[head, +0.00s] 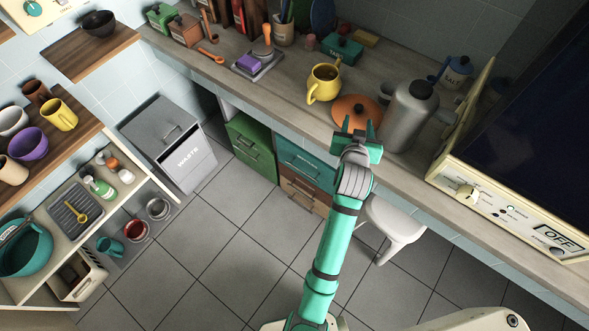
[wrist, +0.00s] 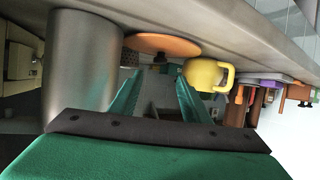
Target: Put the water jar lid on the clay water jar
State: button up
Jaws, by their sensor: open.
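A flat round orange-brown lid (head: 354,103) with a small dark knob lies on the counter. It also shows in the wrist view (wrist: 163,44), which is upside down. A large grey vessel (head: 404,118) with a dark round top and a side handle stands just right of it; it fills the left of the wrist view (wrist: 82,70). It looks metallic, and I see no clay-coloured jar. My gripper (head: 358,127) is open and empty at the lid's near edge, fingers pointing toward it. The wrist view shows the lid's knob beyond the gap between the fingers (wrist: 160,82).
A yellow mug (head: 323,84) stands just left of the lid. A teal box (head: 341,49) is behind. A salt jar (head: 457,72) and the cream appliance (head: 470,190) are to the right. The counter's front strip left of the mug is clear.

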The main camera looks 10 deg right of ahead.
jog(key=s+a+f+y, duration=0.1)
jog(key=s+a+f, duration=0.25)
jog(key=a, duration=0.35)
jog(key=s+a+f+n+t, duration=0.1)
jog(key=s+a+f, duration=0.2)
jog(key=s+a, duration=0.3)
jog(key=s+a+f+y, duration=0.1)
jog(key=s+a+f, duration=0.25)
jog(key=a, duration=0.45)
jog(key=s+a+r+n+y, duration=0.1)
jog(key=s+a+r, duration=0.1)
jog(key=s, duration=0.5)
jog(key=s+a+r+n+t+y, duration=0.1)
jog(key=s+a, duration=0.3)
jog(key=s, duration=0.4)
jog(key=s+a+r+n+t+y, duration=0.1)
jog(key=s+a+r+n+y, duration=0.1)
jog(key=s, duration=0.5)
jog(key=shift+s+a+r, duration=0.2)
jog(key=shift+a+r, duration=0.35)
jog(key=shift+o, duration=0.4)
jog(key=shift+s+r, duration=0.25)
jog(key=c, duration=0.4)
jog(key=shift+a+n, duration=0.15)
jog(key=shift+n, duration=0.15)
